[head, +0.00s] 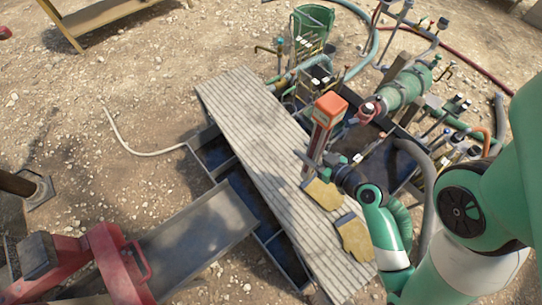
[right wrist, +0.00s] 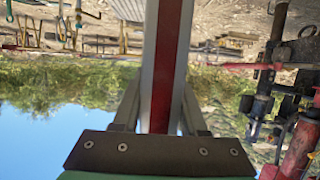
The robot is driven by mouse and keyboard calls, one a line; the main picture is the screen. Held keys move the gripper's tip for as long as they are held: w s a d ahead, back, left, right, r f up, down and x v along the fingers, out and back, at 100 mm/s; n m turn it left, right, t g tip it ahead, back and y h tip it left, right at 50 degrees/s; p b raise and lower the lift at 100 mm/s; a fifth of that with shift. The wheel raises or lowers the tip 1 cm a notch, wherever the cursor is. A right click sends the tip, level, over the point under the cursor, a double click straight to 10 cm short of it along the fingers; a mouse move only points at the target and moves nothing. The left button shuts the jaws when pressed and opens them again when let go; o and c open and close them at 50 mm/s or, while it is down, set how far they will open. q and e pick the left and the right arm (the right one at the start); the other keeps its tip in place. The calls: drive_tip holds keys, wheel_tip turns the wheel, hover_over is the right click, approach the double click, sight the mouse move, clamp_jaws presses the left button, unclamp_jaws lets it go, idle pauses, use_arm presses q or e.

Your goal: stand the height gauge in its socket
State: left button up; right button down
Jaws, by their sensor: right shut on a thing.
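The height gauge (head: 320,130) is a tall pale post with a red stripe and an orange block on top. It looks roughly upright above the slatted walkway. My right gripper (head: 318,162) is shut on it near its lower part. In the right wrist view, the red-striped gauge (right wrist: 163,65) runs between my two fingers (right wrist: 160,112). I cannot tell whether its lower end touches anything. I cannot make out the socket. My left gripper is not in view.
Two yellow gloves (head: 354,237) lie on the slatted walkway (head: 250,125), close to my right arm. Green pump gear (head: 405,88), hoses and valves crowd the right side. A red machine (head: 95,262) stands at lower left. Open gravel lies to the left.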

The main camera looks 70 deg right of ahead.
drive_tip(key=w+f+b, duration=0.3)
drive_tip(key=w+f, duration=0.8)
drive_tip(key=shift+w+d+f+b, duration=0.2)
drive_tip(key=shift+w+d+b, duration=0.05)
drive_tip(key=shift+w+b, duration=0.15)
drive_tip(key=shift+f, duration=0.15)
drive_tip(key=shift+c, duration=2.2)
unclamp_jaws()
drive_tip(key=shift+f, duration=0.1)
drive_tip(key=p+v, duration=0.1)
drive_tip(key=v, duration=1)
drive_tip(key=shift+s+r, duration=0.2)
drive_tip(key=shift+r, duration=0.05)
